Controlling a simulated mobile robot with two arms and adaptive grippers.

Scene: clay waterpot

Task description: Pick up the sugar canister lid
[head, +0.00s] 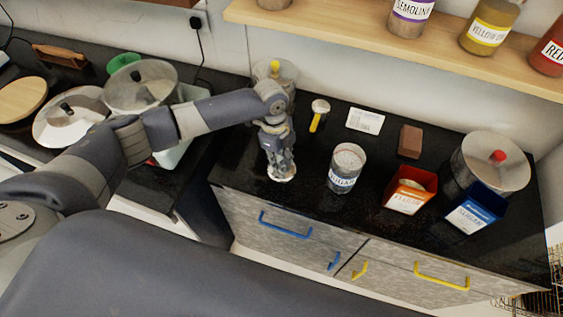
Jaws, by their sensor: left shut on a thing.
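The sugar canister (344,183) stands upright and uncovered on the black counter, with pale contents showing at its top. My left gripper (281,168) points down to the left of the canister, apart from it. It is shut on a small whitish round lid (284,177), of which only the edge shows below the fingers. I cannot tell whether the lid touches the counter. My right gripper is not in view.
An orange box (408,200), a blue box (472,217) and a red-knobbed pot (497,165) stand to the right. A brown block (410,141), white card (365,121) and yellow-handled item (318,117) lie behind. A jar shelf (390,43) hangs above.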

